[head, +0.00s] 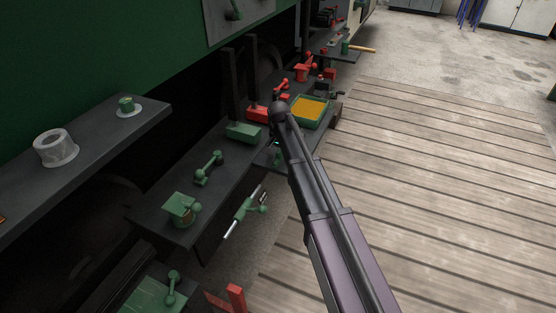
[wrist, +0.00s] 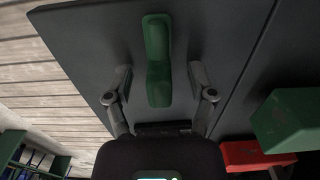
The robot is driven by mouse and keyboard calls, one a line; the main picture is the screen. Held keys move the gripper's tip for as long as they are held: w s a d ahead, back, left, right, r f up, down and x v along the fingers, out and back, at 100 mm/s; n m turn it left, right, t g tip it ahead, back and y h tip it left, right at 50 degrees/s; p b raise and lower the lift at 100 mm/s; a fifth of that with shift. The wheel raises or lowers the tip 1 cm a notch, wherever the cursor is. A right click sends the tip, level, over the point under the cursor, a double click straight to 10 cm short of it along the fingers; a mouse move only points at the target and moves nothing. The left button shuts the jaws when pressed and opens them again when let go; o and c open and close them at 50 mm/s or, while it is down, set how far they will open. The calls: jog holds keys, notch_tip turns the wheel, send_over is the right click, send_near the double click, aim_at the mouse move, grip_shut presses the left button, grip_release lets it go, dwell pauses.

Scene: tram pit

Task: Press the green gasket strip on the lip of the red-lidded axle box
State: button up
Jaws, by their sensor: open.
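In the wrist view my gripper (wrist: 161,84) is open, its two fingers on either side of a green, bent, bar-like piece (wrist: 158,60) against a dark grey surface. The fingers stand apart from it. I cannot tell for sure whether this piece is the gasket strip. In the head view my gripper is mostly hidden behind my arm, with a bit of green (head: 277,156) below it at the bench edge. I cannot make out which thing is the red-lidded axle box.
The dark bench (head: 160,222) carries a green dumbbell-shaped part (head: 208,167) and a green capped part (head: 181,208). A green tray (head: 298,121) with orange contents lies beyond my arm. The plank floor (head: 430,160) at right is clear.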

dwell(0.5)
grip_shut()
jog(key=shift+r, duration=0.15)
notch_tip(320, 180, up, 3)
jog(key=p, duration=0.2)
jog(key=shift+f+p, duration=0.2)
jog(key=shift+p, duration=0.2)
jog(key=s+a+r+p, duration=0.1)
jog(key=s+r+p, duration=0.1)
jog(key=s, duration=1.4)
jog(key=shift+a, duration=0.2)
jog(key=shift+r, duration=0.25)
notch_tip(320, 180, up, 14)
jog(key=p, duration=1.4)
jog(key=shift+f, duration=0.15)
jog(key=shift+w, duration=0.1)
